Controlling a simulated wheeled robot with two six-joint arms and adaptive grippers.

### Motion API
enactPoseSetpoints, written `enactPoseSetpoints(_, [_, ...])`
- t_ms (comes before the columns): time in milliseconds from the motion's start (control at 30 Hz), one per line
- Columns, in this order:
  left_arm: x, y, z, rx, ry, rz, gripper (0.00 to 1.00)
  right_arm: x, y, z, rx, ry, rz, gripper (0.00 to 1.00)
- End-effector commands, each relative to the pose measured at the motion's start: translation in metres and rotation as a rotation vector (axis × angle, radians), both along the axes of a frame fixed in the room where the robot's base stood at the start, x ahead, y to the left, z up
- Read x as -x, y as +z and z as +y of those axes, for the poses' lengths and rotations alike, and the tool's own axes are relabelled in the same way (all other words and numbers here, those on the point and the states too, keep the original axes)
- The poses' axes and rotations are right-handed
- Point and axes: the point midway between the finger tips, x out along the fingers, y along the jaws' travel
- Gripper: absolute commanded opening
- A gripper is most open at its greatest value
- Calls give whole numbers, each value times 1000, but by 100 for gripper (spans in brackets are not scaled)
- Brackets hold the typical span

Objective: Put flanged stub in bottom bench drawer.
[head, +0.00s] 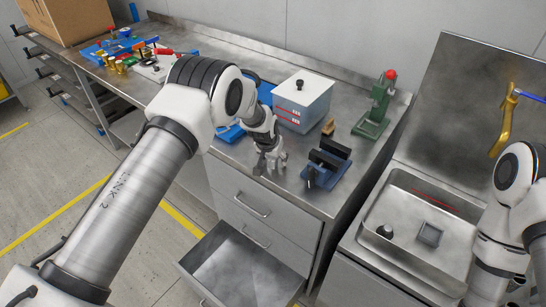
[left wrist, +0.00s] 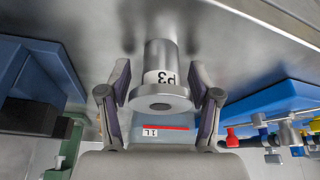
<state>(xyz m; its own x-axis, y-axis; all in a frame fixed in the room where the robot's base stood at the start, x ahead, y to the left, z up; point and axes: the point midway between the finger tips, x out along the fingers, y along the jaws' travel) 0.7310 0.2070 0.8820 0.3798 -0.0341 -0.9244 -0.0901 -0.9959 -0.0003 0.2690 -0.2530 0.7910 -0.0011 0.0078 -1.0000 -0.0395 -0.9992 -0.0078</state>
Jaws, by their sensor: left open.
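The flanged stub (left wrist: 160,62) is a grey metal cylinder with a wide round flange and a white label, which reads upside down in the left wrist view. It stands between the two fingers of my left gripper (left wrist: 160,84), with a gap on each side. In the head view my left gripper (head: 270,162) is low over the bench's front edge, open, and the stub is hard to make out there. The bottom bench drawer (head: 245,268) is pulled out and looks empty. My right gripper is out of view; only part of that arm shows.
A grey box (head: 303,102) with red marks, a blue vise (head: 326,164) and a green press (head: 376,106) stand near my left gripper. Closed drawers (head: 252,205) are above the open one. A sink (head: 425,235) is at the right.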

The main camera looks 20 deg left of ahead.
Motion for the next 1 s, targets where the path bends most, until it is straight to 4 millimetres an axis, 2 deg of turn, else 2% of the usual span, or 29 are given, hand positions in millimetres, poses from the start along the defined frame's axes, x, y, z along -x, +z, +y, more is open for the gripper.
enactPoseSetpoints(33, [0,0,0,0,0,0,60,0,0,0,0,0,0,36])
enactPoseSetpoints(100, [0,0,0,0,0,0,35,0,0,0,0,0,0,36])
enactPoseSetpoints(200, [0,0,0,0,0,0,3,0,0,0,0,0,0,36])
enactPoseSetpoints(667, [0,4,0,0,0,-2,0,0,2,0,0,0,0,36])
enactPoseSetpoints(1000, [2,37,4,0,7,-1,0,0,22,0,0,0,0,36])
